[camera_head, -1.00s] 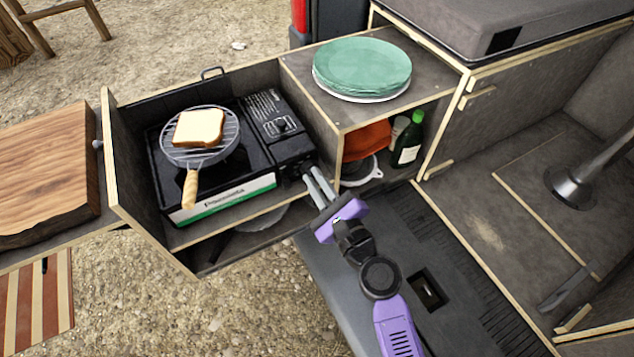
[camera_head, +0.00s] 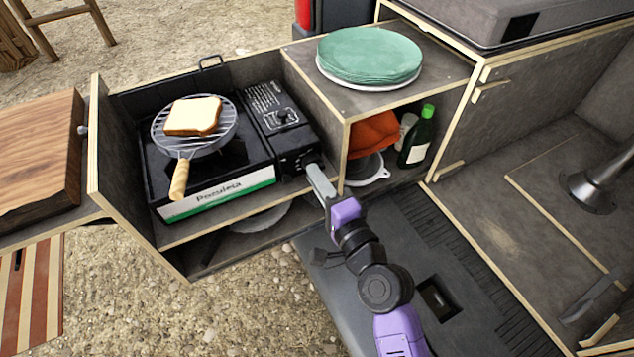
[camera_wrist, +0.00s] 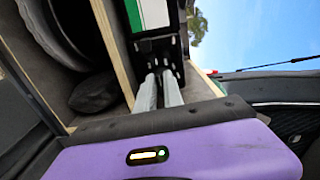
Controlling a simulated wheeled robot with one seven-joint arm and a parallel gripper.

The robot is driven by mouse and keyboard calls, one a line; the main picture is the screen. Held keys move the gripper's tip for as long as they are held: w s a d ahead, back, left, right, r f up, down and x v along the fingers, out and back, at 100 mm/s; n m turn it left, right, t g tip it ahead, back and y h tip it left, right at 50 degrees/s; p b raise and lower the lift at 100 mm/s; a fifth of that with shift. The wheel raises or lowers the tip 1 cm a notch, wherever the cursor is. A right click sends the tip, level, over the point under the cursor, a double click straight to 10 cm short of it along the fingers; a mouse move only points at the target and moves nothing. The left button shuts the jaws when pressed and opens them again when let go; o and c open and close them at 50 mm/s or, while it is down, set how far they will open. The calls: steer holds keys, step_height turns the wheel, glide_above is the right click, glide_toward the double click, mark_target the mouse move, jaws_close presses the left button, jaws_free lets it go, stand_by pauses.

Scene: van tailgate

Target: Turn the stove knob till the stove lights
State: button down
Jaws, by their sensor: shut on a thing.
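The black camping stove (camera_head: 262,128) sits in the pull-out wooden box, with a white and green label on its front. The stove knob (camera_head: 307,159) is at the right end of the stove's front and is mostly hidden by my fingers. My gripper (camera_head: 313,170) is shut on the knob, its grey fingers reaching in from the lower right. In the wrist view, my gripper (camera_wrist: 161,76) has its two fingertips close together against the dark stove front. The hand is now seen edge-on in the head view. I see no flame around the burner, which is largely covered.
A round grill pan (camera_head: 185,138) with a slice of bread (camera_head: 193,116) stands on the stove, its wooden handle towards the front. A wooden divider (camera_head: 343,150) is close right of my fingers. Green plates (camera_head: 369,55) and a green bottle (camera_head: 417,138) are further right.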

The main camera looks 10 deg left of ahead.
steer(key=shift+f+n+b, duration=0.2)
steer(key=shift+n+b, duration=0.8)
steer(key=shift+n, duration=0.45)
steer(key=shift+f+n+b, duration=0.2)
steer(key=shift+n+b, duration=0.75)
steer(key=shift+n, duration=0.5)
steer(key=c, duration=1.5)
jaws_free()
steer(key=shift+r, duration=0.1)
steer(key=shift+o, duration=0.2)
steer(key=shift+d, duration=0.1)
steer(key=v, duration=0.7)
steer(key=shift+s+d+b, duration=0.2)
steer(key=shift+s+b, duration=0.1)
steer(key=shift+b, duration=0.15)
